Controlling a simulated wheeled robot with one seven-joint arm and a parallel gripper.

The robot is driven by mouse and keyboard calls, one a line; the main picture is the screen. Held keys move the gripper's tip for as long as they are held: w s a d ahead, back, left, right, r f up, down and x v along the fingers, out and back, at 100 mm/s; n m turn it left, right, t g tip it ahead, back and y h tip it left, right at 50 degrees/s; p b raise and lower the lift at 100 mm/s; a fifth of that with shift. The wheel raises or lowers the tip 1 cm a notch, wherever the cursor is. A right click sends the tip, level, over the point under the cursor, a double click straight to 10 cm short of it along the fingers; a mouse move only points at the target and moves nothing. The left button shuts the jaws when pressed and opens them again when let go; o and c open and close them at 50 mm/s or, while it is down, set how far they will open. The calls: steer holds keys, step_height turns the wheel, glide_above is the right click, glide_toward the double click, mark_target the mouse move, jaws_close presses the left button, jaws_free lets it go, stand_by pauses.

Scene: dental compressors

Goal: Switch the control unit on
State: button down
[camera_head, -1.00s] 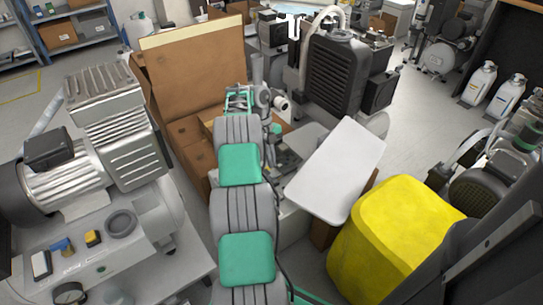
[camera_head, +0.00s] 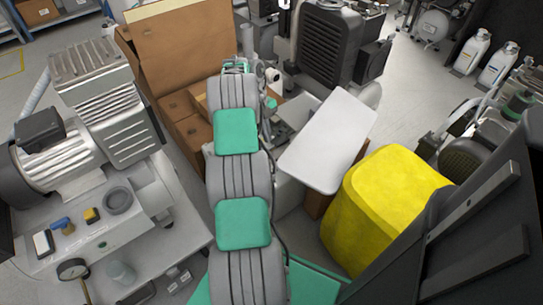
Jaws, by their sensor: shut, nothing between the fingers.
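No part is clearly marked as the control unit. A light grey housing (camera_head: 106,229) at the left carries a blue-handled part (camera_head: 62,224), a yellow square part (camera_head: 91,215) and a dark-topped white part (camera_head: 43,243). I cannot make out any on or off position. My grey arm with green pads runs up the middle of the head view toward the cardboard box. Its far end is small and cluttered there, and my gripper's fingers cannot be made out.
A silver compressor (camera_head: 108,103) stands at the left. An open cardboard box (camera_head: 182,50) is behind my arm. A dark ribbed unit (camera_head: 327,45) stands behind. Free floor shows at upper right.

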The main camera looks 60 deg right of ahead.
mark_target(271, 168)
steer(key=b+x, duration=0.1)
steer(key=x, duration=0.3)
steer(key=b+x, duration=0.1)
steer(key=x, duration=0.4)
steer(key=b+x, duration=0.2)
steer(key=x, duration=0.2)
steer(key=shift+w+d+f, duration=0.1)
steer(key=shift+w+f, duration=0.15)
steer(key=shift+f, duration=0.2)
